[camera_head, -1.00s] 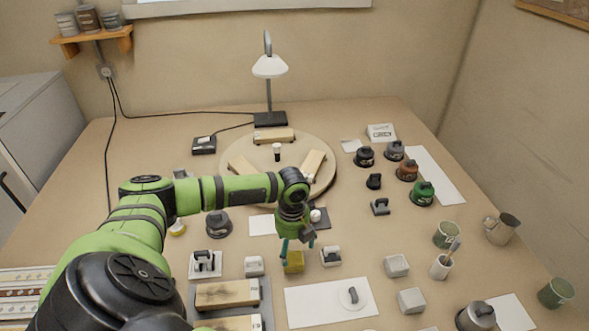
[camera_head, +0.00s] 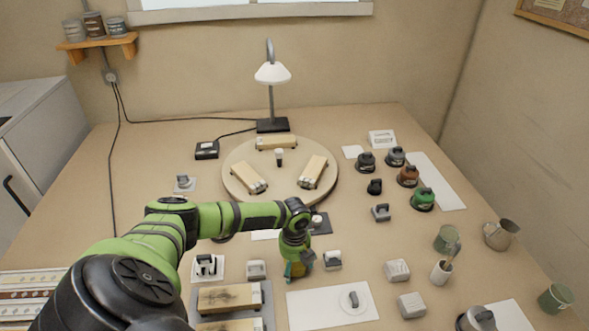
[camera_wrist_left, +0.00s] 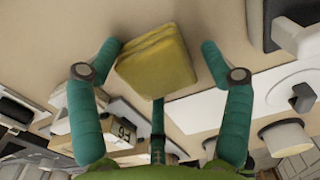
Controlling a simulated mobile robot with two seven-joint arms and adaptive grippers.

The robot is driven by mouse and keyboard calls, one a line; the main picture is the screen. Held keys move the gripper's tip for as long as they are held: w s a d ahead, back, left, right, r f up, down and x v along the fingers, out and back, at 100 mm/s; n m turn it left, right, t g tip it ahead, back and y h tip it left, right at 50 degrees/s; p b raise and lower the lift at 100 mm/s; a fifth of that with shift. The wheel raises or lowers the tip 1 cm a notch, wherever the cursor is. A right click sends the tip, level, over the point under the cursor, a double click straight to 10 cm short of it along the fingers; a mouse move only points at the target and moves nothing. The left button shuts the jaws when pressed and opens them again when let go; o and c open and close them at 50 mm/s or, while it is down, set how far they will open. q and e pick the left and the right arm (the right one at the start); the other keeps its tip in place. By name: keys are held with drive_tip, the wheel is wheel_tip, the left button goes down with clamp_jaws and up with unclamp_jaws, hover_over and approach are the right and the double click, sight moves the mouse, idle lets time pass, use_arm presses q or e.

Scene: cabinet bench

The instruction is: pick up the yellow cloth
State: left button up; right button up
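The yellow cloth (camera_wrist_left: 157,62) is a folded, block-like pad on the tan bench top in the left wrist view. My left gripper (camera_wrist_left: 160,52) is open, with one teal finger on each side of the cloth. A small gap shows at the right finger; the left fingertip is close to the cloth's edge, and I cannot tell if it touches. In the head view my left gripper (camera_head: 298,270) is low over the bench and hides most of the cloth. My right gripper is not in view.
A white sheet (camera_head: 310,311) lies just in front of the gripper. A round wooden turntable (camera_head: 280,184) and a lamp (camera_head: 271,95) stand farther back.

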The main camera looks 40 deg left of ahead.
sight(295, 265)
use_arm(q)
drive_tip(key=c, duration=0.4)
drive_tip(key=shift+r, duration=0.1)
drive_tip(key=shift+r, duration=0.55)
wheel_tip(295, 265, up, 3)
drive_tip(key=shift+d+r+b, duration=0.1)
drive_tip(key=shift+d+b, duration=0.05)
drive_tip(key=shift+b, duration=0.25)
drive_tip(key=s+d+r, duration=0.2)
drive_tip(key=d, duration=0.1)
drive_tip(key=s+d+r, duration=0.2)
drive_tip(key=d, duration=0.1)
drive_tip(key=s+d+r, duration=0.2)
drive_tip(key=d, duration=0.1)
drive_tip(key=shift+s+d+r+b, duration=0.15)
drive_tip(key=shift+s+r+b, duration=0.15)
drive_tip(key=shift+b, duration=0.05)
drive_tip(key=shift+c, duration=0.3)
